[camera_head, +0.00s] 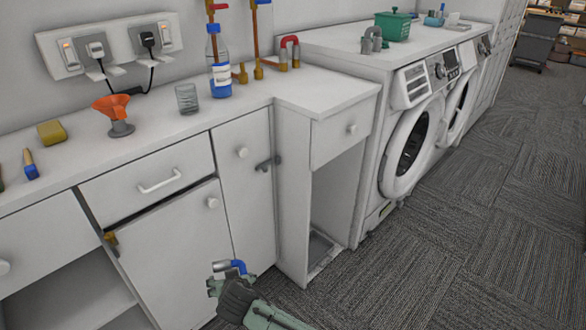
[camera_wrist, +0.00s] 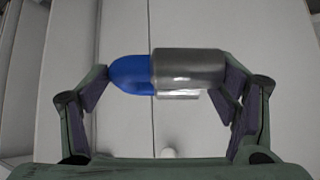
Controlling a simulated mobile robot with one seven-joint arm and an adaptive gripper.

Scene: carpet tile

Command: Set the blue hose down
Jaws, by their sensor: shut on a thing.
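The blue hose (camera_head: 236,267) is a short curved piece, blue with a grey metal-like end. My gripper (camera_head: 228,277) is shut on it and holds it in front of the lower cabinet doors, below counter height. In the wrist view the hose (camera_wrist: 130,75) lies across between the two fingers of my gripper (camera_wrist: 163,82). Its blue part is toward the left finger and its grey part toward the right finger. Nothing is seen under the hose in the head view except cabinet front and floor.
The white counter (camera_head: 150,155) carries an orange funnel (camera_head: 112,106), a glass (camera_head: 187,98), a blue-labelled bottle (camera_head: 220,75), a yellow sponge (camera_head: 52,133) and a red hose (camera_head: 290,48). A grey hose (camera_head: 372,40) and green box (camera_head: 393,25) stand above the washing machines (camera_head: 415,140). Carpet at right is clear.

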